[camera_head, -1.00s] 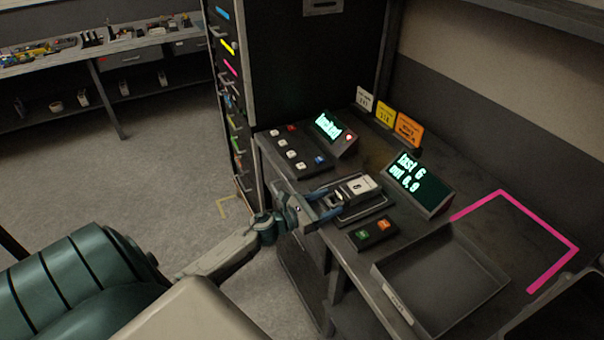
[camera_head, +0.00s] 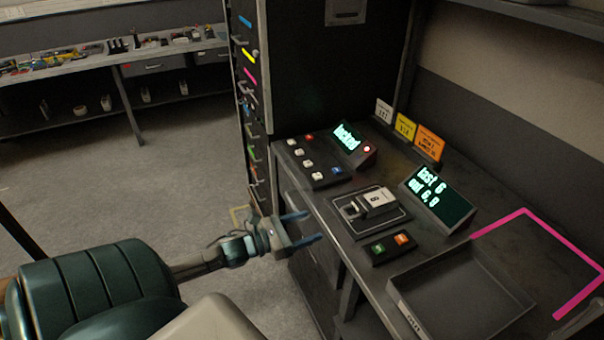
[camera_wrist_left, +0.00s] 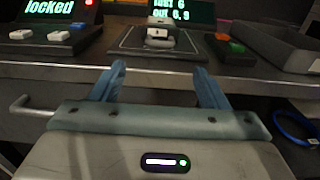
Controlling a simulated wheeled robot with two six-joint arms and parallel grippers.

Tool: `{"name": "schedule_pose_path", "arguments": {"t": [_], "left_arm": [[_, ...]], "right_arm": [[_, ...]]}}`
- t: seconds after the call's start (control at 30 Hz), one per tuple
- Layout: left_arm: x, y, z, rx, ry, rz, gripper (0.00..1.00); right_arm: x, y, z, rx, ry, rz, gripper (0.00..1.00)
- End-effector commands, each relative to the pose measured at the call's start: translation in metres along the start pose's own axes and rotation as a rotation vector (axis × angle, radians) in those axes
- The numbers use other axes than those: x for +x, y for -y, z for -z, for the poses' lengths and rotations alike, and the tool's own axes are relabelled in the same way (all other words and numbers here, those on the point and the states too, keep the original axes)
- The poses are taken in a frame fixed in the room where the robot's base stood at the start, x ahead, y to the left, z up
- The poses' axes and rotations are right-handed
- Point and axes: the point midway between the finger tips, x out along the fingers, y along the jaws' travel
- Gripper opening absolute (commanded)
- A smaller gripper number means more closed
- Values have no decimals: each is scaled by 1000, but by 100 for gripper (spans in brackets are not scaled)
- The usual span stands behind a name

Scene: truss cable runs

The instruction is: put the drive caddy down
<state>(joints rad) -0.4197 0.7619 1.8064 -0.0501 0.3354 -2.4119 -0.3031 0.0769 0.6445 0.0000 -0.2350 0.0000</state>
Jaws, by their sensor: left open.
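The drive caddy (camera_head: 378,198) is a pale block with a dark handle. It rests on the dark square plate (camera_head: 372,226) on the bench, between the button panel and the two-button box. It also shows in the left wrist view (camera_wrist_left: 158,34), beyond my fingers. My left gripper (camera_head: 306,227) is open and empty, in front of the bench edge and apart from the caddy. Its blue fingers also show spread in the left wrist view (camera_wrist_left: 160,88). My right gripper is not in view.
A button panel (camera_head: 322,178) and a screen reading "locked" (camera_head: 347,137) stand left of the plate. A second screen (camera_head: 430,188), a green-and-orange button box (camera_head: 393,247) and an empty tray (camera_head: 462,285) are to the right. Pink tape (camera_head: 560,236) marks a bench area.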

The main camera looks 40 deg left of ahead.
Motion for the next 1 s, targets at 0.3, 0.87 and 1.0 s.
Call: {"name": "schedule_pose_path", "arguments": {"t": [0.3, 0.87, 1.0], "left_arm": [[-7, 0, 0, 0, 1, -3, 68], [-97, -53, 243, -1106, -179, -619, 68], [-151, -24, 341, -1546, -143, -932, 68]], "right_arm": [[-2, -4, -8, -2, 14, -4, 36], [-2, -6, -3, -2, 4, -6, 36], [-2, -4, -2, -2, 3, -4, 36]]}}
